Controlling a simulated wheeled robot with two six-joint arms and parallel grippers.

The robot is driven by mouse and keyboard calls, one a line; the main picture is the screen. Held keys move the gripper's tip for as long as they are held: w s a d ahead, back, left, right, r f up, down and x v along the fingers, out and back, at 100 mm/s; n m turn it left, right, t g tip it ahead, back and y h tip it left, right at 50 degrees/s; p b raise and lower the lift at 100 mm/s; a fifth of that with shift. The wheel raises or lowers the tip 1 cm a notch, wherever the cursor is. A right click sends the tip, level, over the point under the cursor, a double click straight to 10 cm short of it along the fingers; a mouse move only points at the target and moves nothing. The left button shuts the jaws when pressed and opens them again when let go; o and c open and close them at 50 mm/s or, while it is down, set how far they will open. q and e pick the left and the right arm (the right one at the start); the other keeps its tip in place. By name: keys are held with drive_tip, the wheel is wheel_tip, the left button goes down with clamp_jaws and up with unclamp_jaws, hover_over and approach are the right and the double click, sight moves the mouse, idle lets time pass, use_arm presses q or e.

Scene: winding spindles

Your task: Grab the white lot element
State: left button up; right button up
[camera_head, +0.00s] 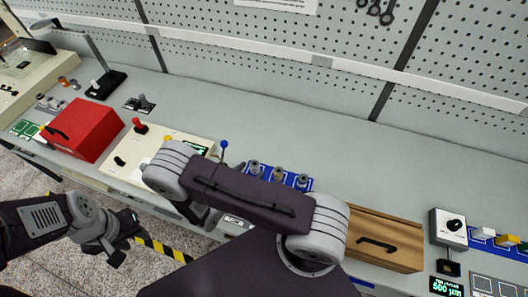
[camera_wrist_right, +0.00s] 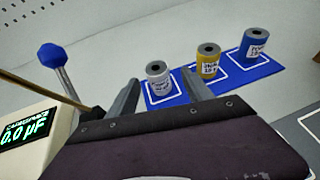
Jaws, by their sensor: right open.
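The white lot element (camera_wrist_right: 158,78) is a small upright spool with a dark top hole and a printed label. It stands at the left end of a blue mat (camera_wrist_right: 273,66), beside a yellow spool (camera_wrist_right: 207,60) and a blue spool (camera_wrist_right: 254,42). In the right wrist view my right gripper (camera_wrist_right: 160,78) is open and empty, with the white element seen between its fingers. I cannot tell how much distance is left. In the head view my right arm hides this gripper. My left gripper (camera_head: 126,245) hangs at the lower left before the bench, fingers apart and empty.
A blue-knobbed lever (camera_wrist_right: 54,56) and a meter reading 0.0 µF (camera_wrist_right: 27,127) stand left of the right gripper. On the bench are a red box (camera_head: 88,128), a wooden box (camera_head: 385,232) and a dial box (camera_head: 449,227). The bench behind the mat is clear.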

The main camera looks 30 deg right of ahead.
sight(258, 162)
drive_tip(key=shift+r+p, duration=0.1)
drive_tip(key=shift+p, duration=0.55)
drive_tip(key=shift+x, duration=1.15)
drive_tip(key=p+x, duration=0.1)
drive_tip(key=x, duration=0.2)
drive_tip(key=shift+w+d+p, duration=0.3)
drive_tip(key=shift+w+p, duration=0.05)
drive_tip(key=shift+p, duration=0.05)
drive_tip(key=shift+w+d, duration=0.1)
drive_tip(key=shift+d, duration=0.05)
drive_tip(key=shift+w+d+f, duration=0.15)
drive_tip(key=shift+f, duration=0.2)
drive_tip(key=shift+d, duration=0.1)
drive_tip(key=shift+c, duration=0.9)
drive_tip(key=c, duration=0.5)
clamp_jaws()
use_arm(q)
drive_tip(key=a+r, duration=0.1)
drive_tip(key=s+a+r, duration=0.1)
drive_tip(key=r, duration=0.1)
